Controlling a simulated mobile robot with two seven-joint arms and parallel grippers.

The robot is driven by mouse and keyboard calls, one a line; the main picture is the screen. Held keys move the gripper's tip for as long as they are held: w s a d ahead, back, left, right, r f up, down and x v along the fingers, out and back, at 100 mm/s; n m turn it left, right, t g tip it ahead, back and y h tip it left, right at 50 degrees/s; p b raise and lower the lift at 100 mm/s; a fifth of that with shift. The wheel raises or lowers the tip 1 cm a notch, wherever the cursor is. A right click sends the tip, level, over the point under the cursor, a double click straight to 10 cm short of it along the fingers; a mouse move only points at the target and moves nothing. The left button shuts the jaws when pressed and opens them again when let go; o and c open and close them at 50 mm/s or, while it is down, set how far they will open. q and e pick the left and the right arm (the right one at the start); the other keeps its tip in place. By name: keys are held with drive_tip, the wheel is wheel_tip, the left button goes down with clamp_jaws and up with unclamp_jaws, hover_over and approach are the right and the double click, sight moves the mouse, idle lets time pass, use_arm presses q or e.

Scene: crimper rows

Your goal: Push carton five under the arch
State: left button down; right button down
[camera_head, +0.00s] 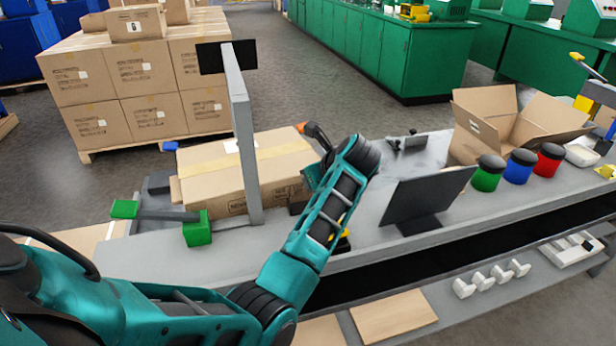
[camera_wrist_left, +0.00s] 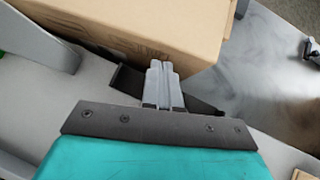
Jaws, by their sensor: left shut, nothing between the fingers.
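The brown carton (camera_head: 275,160) with a tape strip lies on the grey bench; a white label on its top is partly hidden, so its number cannot be read. The grey upright of the arch (camera_head: 242,140) stands in front of it, with carton showing on both sides. The carton's face also fills the top of the left wrist view (camera_wrist_left: 140,25). My left gripper (camera_wrist_left: 160,68) is shut and empty, its fingertips close to the carton's lower edge; I cannot tell whether they touch. In the head view my left arm hides the fingertips. My right gripper is not in view.
A black screen (camera_head: 425,195), an open box (camera_head: 505,125) and green, blue and red jars (camera_head: 521,168) stand to the right on the bench. A green-ended device (camera_head: 197,228) is at the bench's left end. Stacked cartons (camera_head: 140,85) stand behind.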

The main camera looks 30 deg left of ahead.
sight(298, 173)
use_arm(q)
drive_tip(key=shift+w+a, duration=0.4)
drive_tip(key=shift+a, duration=0.45)
drive_tip(key=shift+w+a+b, duration=0.2)
drive_tip(key=shift+a+b, duration=0.05)
drive_tip(key=shift+a, duration=0.35)
drive_tip(key=shift+w+a+b, duration=0.2)
drive_tip(key=shift+a, duration=0.35)
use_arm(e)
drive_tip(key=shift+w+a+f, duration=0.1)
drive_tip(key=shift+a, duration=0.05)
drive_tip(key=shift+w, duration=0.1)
use_arm(q)
drive_tip(key=shift+f, duration=0.1)
